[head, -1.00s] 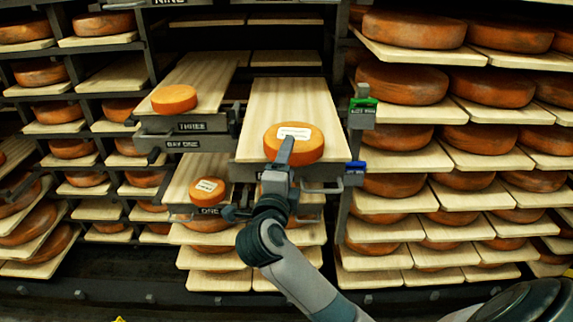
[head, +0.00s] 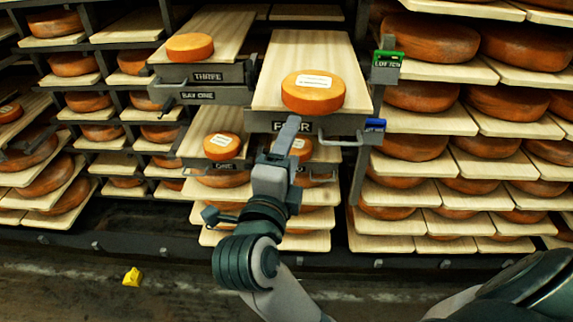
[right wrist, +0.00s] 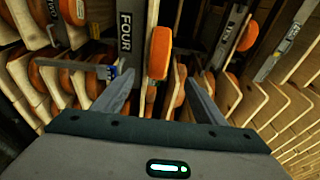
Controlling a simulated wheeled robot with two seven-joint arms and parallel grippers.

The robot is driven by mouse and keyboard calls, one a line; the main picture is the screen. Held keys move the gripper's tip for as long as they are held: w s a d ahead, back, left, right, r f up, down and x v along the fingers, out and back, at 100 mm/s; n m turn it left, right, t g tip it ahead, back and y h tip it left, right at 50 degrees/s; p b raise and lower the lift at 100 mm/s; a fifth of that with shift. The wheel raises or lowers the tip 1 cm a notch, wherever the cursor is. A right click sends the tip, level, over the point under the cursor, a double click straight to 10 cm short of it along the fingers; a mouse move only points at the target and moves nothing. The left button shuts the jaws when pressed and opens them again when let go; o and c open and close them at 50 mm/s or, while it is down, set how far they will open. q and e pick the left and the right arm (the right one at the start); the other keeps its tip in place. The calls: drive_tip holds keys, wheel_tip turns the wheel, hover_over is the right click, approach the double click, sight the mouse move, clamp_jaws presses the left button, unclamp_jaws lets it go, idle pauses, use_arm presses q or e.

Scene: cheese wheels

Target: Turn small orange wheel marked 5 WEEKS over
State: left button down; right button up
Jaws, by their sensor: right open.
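A small orange wheel (head: 313,92) with a white label on top lies on the pulled-out board marked FOUR; its label text is too small to read. Another small labelled orange wheel (head: 222,146) lies on the lower board marked ONE. A third labelled wheel (head: 298,146) sits under the FOUR board, partly hidden by my arm. My right gripper (head: 293,122) appears just below the FOUR wheel, in front of that board's front edge. In the right wrist view its jaws (right wrist: 162,84) are open and empty, with the FOUR wheel (right wrist: 159,52) ahead between them. My left gripper is out of view.
A plain orange wheel (head: 190,47) lies on the board marked THREE at the left. Metal handles (head: 340,142) jut from the drawer fronts. Racks of large wheels (head: 430,40) flank both sides. A yellow object (head: 132,277) lies on the clear floor.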

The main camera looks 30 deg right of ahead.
drive_tip(key=v, duration=0.3)
drive_tip(key=shift+s+a+p, duration=0.1)
drive_tip(key=shift+p, duration=0.25)
